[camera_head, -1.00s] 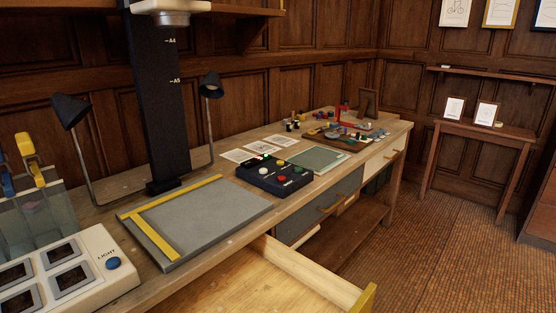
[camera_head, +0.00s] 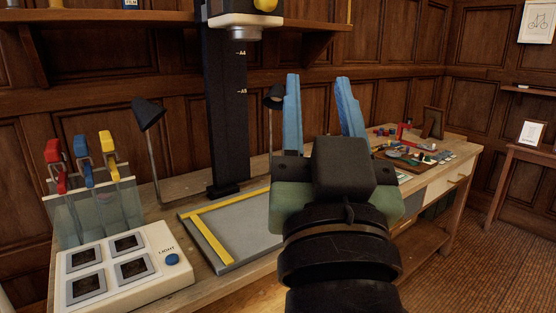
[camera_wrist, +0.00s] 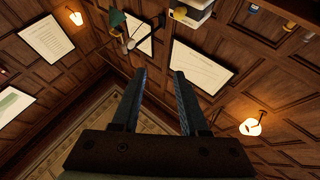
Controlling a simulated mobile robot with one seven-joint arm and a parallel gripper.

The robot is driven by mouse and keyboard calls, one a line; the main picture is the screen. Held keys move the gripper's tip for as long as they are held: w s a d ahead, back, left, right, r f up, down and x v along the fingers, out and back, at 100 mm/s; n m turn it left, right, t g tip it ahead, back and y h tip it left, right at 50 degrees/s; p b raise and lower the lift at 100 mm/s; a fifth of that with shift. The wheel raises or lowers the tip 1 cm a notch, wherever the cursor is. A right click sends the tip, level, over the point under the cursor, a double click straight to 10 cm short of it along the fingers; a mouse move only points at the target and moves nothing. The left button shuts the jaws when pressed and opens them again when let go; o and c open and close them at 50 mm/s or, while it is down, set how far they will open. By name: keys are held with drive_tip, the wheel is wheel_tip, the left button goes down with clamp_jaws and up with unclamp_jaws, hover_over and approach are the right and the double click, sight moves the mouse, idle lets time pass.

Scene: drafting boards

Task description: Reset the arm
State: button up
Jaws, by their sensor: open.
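My gripper (camera_head: 322,105) is raised in front of the workbench in the head view. Its two blue fingers are spread apart and point upward, with nothing between them. In the wrist view the gripper (camera_wrist: 160,85) is also open and empty, against a background of panelled wall. My wrist and arm hide the middle of the bench in the head view.
The wooden bench (camera_head: 170,208) carries a light box (camera_head: 150,237), clips on a glass tank (camera_head: 100,215), a grey board (camera_head: 240,225) with a yellow edge, two lamps and a black column (camera_head: 228,130). A shelf (camera_head: 100,16) runs above.

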drive_tip(key=s+a+r+n+t+p, duration=0.15)
drive_tip(key=s+a+r+t, duration=0.25)
drive_tip(key=s+r, duration=0.5)
wheel_tip(320, 180, up, 20)
drive_tip(key=w+p, duration=0.2)
drive_tip(key=p, duration=1.8)
drive_tip(key=shift+g, duration=0.3)
